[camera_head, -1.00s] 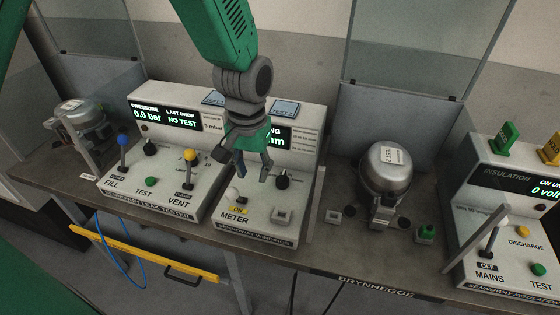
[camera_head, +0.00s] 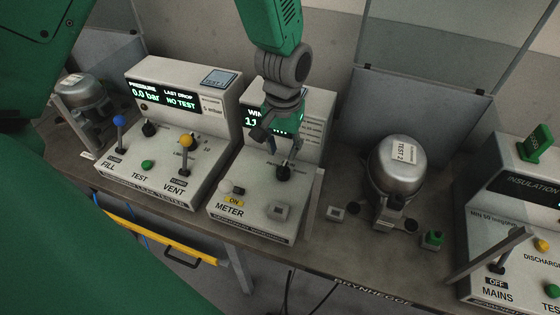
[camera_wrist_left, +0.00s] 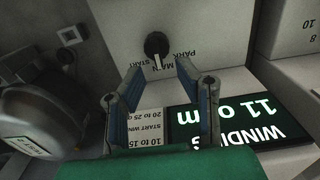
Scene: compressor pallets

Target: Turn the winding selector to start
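The winding selector is a black knob (camera_head: 283,173) on the sloping top of the winding meter box (camera_head: 250,232).
The winding display (camera_wrist_left: 240,117) reads 11 ohm. A meter toggle (camera_head: 226,187) marked ON and a grey socket (camera_head: 278,210) share the box. The leak tester (camera_head: 150,178) stands left, a compressor (camera_head: 397,168) right. A thin upright post (camera_head: 313,205) stands close right of the knob.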

